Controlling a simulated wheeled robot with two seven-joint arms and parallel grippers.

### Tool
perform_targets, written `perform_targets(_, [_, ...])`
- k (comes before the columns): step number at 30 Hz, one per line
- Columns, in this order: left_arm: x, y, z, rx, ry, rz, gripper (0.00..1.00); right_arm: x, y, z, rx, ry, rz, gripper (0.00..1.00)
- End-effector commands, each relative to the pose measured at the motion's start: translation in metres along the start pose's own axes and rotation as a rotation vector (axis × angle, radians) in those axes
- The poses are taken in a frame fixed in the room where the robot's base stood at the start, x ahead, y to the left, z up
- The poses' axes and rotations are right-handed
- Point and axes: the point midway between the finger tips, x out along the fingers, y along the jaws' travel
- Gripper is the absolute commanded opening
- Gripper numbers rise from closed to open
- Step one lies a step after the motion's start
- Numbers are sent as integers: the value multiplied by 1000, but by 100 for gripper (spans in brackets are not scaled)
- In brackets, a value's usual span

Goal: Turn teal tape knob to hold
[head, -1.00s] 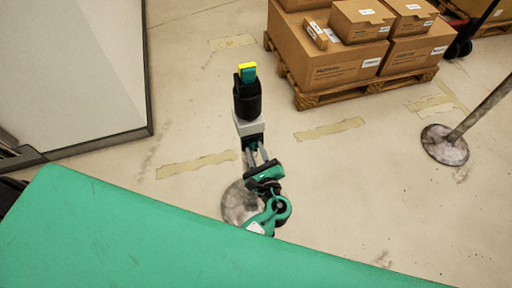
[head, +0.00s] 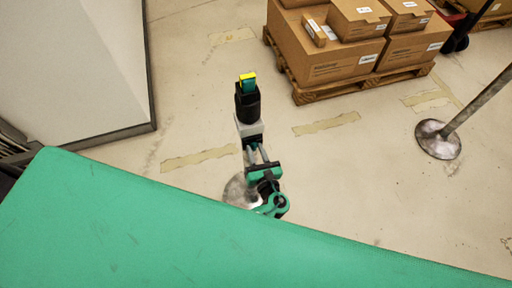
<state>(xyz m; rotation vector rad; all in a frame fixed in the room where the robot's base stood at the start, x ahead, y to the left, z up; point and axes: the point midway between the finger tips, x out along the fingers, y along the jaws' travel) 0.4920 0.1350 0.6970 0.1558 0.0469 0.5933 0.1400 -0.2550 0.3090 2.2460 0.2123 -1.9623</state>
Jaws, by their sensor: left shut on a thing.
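My left gripper (head: 248,90) is at the black upper end of the arm, left of the picture's middle, pointing away. It is shut on a small teal and yellow piece (head: 248,82) that shows at its tip. The piece is too small to make out, and I cannot tell whether it is the teal tape knob. No dial, hold mark or phone shows clearly. My right gripper is not in view.
A large green surface (head: 190,235) fills the near side and hides the arm's lower part. Cardboard boxes (head: 325,65) sit on a pallet (head: 360,86) beyond. A metal post's round foot (head: 437,140) stands right. A white panel (head: 75,65) is left. Open floor lies between.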

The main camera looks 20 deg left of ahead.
Motion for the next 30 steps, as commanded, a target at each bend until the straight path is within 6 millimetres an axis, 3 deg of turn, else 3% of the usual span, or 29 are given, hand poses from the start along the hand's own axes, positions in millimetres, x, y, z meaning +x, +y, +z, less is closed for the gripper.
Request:
perform_targets(1, [0,1,5,47,2,-2,4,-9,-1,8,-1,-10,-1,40])
perform_targets(14, [0,0,3,422,2,-1,4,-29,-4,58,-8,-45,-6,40])
perform_targets(30, [-1,-1,-1,634,2,-1,4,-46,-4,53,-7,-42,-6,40])
